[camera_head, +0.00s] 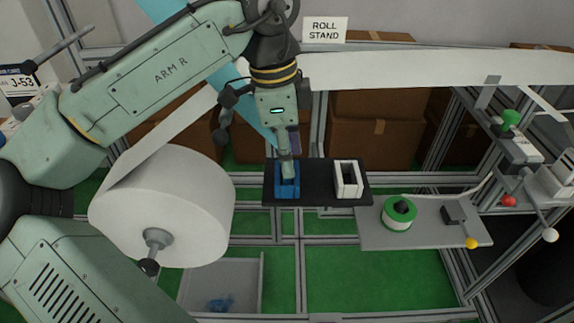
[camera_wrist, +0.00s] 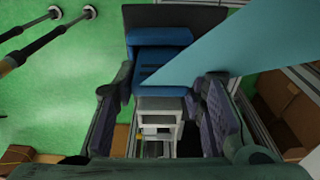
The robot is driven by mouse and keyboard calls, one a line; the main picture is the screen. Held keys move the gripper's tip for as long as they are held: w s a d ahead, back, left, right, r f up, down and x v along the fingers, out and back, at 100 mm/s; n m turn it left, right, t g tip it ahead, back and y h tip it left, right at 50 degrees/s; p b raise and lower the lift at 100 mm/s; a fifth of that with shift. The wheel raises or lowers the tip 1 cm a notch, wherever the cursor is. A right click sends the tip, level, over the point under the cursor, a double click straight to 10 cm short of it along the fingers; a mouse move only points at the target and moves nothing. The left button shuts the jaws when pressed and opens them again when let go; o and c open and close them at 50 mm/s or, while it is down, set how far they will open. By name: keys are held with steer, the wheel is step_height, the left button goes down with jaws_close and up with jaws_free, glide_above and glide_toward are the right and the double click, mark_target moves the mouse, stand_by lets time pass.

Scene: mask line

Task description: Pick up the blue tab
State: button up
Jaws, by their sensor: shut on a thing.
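The blue tab (camera_wrist: 162,91) shows in the wrist view as a short blue bar at the end of a light blue strip (camera_wrist: 235,55). My gripper (camera_wrist: 163,95) has its dark fingers on both sides of it and is shut on it. Just beyond the tab is a blue slotted holder (camera_wrist: 160,38). In the head view my gripper (camera_head: 287,158) points down at the blue holder (camera_head: 279,191) on a black plate (camera_head: 318,187). The light blue strip (camera_head: 225,80) slants down behind my arm. The tab's lower part is hidden, and I cannot tell whether it is seated.
A white holder (camera_head: 348,192) stands right of the blue one. A large white roll (camera_head: 175,200) is at the left. A green-and-white spool (camera_head: 398,216) sits on a grey shelf at the right. A grey tray (camera_head: 240,275) lies below. A white web spans the back.

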steer(key=shift+c, duration=1)
